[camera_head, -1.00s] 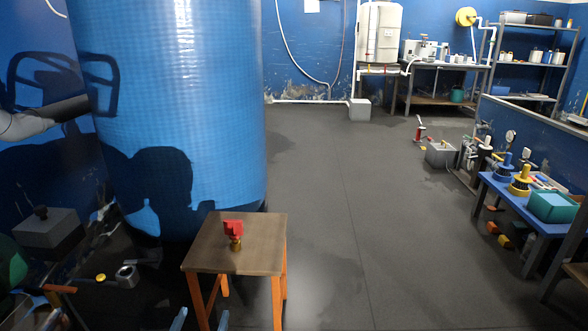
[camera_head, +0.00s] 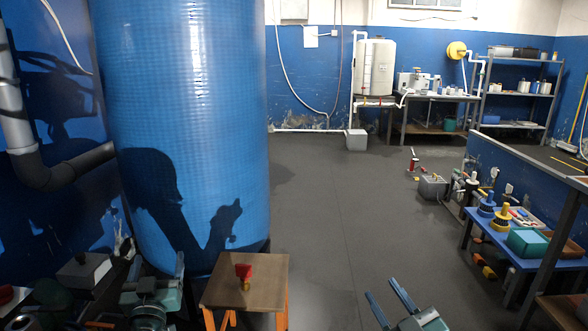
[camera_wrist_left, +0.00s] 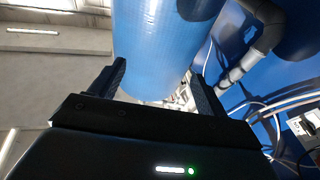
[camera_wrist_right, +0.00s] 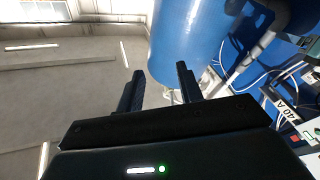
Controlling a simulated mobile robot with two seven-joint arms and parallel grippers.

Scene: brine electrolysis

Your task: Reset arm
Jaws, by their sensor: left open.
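My left gripper (camera_head: 156,268) is at the lower left of the head view, in front of the blue tank and left of the small table. Its fingers stand apart in the left wrist view (camera_wrist_left: 158,82), with nothing held between them. My right gripper (camera_head: 384,296) is at the bottom of the head view, right of the small table and above the dark floor. Its two fingers are also apart and empty in the right wrist view (camera_wrist_right: 160,80). The right gripper's gap looks narrower than the left's. Both grippers are clear of the table.
A wooden-topped small table (camera_head: 222,293) bears a red-handled brass valve (camera_head: 243,273). The large blue tank (camera_head: 190,130) stands close behind it. A blue bench (camera_head: 500,238) with several items is at the right. The middle floor (camera_head: 340,215) is clear.

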